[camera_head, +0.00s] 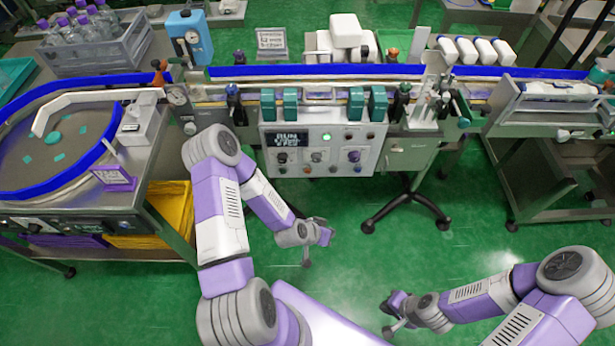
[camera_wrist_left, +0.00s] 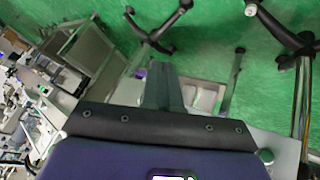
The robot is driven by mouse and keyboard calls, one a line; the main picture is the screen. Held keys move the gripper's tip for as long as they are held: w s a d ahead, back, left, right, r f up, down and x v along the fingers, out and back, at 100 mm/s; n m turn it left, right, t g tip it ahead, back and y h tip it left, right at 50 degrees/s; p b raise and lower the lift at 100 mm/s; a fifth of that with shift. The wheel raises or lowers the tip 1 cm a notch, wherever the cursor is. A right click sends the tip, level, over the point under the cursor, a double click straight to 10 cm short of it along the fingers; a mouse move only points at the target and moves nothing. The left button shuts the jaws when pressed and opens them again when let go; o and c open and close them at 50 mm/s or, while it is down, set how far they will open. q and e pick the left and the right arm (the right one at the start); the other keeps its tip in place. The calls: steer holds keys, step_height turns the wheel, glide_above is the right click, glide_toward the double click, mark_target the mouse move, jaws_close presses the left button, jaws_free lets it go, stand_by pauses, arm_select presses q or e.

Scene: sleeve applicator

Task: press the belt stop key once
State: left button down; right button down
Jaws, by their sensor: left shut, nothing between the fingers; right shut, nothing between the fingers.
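The control panel (camera_head: 345,166) is a pale box on the front of the conveyor, with a small dark display (camera_head: 288,139) reading RUN. My right gripper (camera_head: 390,308) is shut and empty, low and farther from the panel.
The conveyor (camera_head: 240,72) with blue rails runs across the back. Teal blocks (camera_head: 268,105) stand above the panel. A round turntable (camera_head: 55,150) and a yellow bin (camera_head: 160,212) are left. A stand with dark feet (camera_head: 408,200) is right of the panel. Green floor is open between.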

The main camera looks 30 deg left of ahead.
mark_target(308, 171)
arm_select(q)
steer(key=w+a+t+y+b, duration=0.2)
steer(key=w+a+t+y, duration=0.1)
steer(key=a, duration=0.8)
steer(key=shift+w+a+r+t+y, duration=0.2)
steer(key=shift+w+t+y, duration=0.25)
steer(key=shift+w, duration=0.7)
steer(key=shift+f, duration=0.1)
steer(key=w+a+b, duration=0.1)
steer(key=w+a, duration=0.3)
steer(key=w, duration=0.3)
steer(key=shift+w+a, duration=0.25)
steer(key=shift+a, duration=0.05)
stand_by(0.3)
steer(key=shift+w+a, duration=0.2)
steer(key=shift+w, duration=0.15)
